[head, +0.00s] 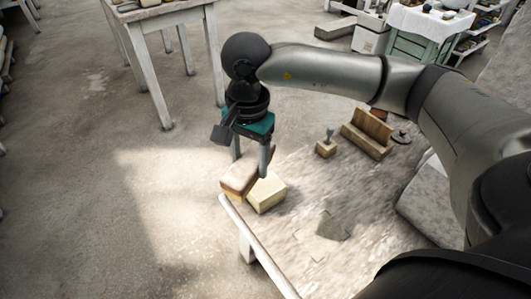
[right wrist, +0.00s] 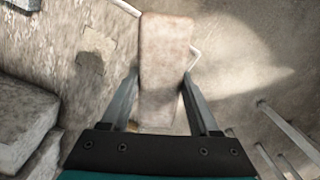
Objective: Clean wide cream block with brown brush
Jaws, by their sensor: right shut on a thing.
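The brown brush (head: 238,179), a block with a brown top and a yellowish lower part, is at the table's near left corner. My right gripper (head: 250,169) is shut on it, with one finger on each side. The right wrist view shows the brush's long brown top (right wrist: 165,65) between the two fingers (right wrist: 160,77). The wide cream block (head: 268,194) lies on the table just right of the brush in the head view. I cannot tell whether the two touch. I cannot make out the cream block in the right wrist view. My left gripper is not in view.
The worn table (head: 300,235) has a pale rail (head: 262,250) along its left edge. A small stamp-like block (head: 326,146) and a wooden holder (head: 367,138) stand farther back. The tabletop between them and the cream block is clear.

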